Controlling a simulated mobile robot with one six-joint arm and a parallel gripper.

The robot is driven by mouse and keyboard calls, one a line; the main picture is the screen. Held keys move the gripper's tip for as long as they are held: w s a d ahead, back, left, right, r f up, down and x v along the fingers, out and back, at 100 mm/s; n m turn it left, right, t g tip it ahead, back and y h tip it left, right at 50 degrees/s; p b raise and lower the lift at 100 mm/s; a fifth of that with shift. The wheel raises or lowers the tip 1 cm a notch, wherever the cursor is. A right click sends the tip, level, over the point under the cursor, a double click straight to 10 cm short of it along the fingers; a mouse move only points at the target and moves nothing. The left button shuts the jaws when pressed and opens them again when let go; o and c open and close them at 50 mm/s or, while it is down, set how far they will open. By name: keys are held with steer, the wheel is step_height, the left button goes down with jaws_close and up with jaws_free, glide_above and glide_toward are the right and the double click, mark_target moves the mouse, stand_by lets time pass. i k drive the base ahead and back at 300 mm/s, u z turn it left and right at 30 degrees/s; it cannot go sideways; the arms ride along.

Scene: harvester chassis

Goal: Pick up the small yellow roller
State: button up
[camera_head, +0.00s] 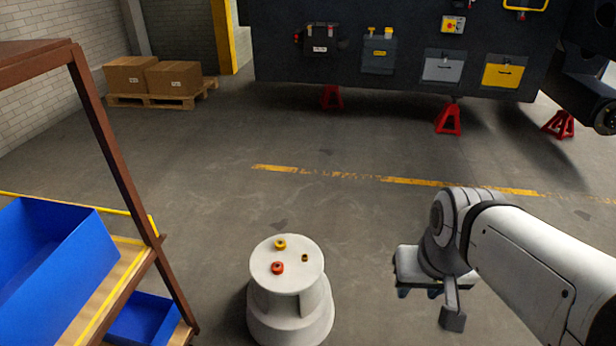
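A round white stepped stand (263,288) is on the floor at the lower middle, with three small ring-like pieces on its top. A yellow roller (280,244) lies at the back of the top. A smaller, darker yellow-brown roller (305,257) lies to the right. An orange-red roller (277,267) lies nearer the front. My gripper (419,292) is to the right of the stand, pointing down, apart from all three rollers. Its two dark fingertips show with a gap between them, and nothing is seen in it.
A brown-framed shelf with a blue bin (50,265) stands close on the left. A dark machine chassis (400,60) on red jack stands (448,119) is at the back. Boxes (172,79) sit on a pallet at the far left. The middle floor is clear.

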mark_target(281, 245)
steer(key=u, duration=0.05)
steer(key=i, duration=1)
steer(key=u, duration=0.45)
steer(key=k, duration=0.9)
steer(key=u, duration=0.15)
steer(key=i, duration=0.9)
steer(key=z, duration=0.05)
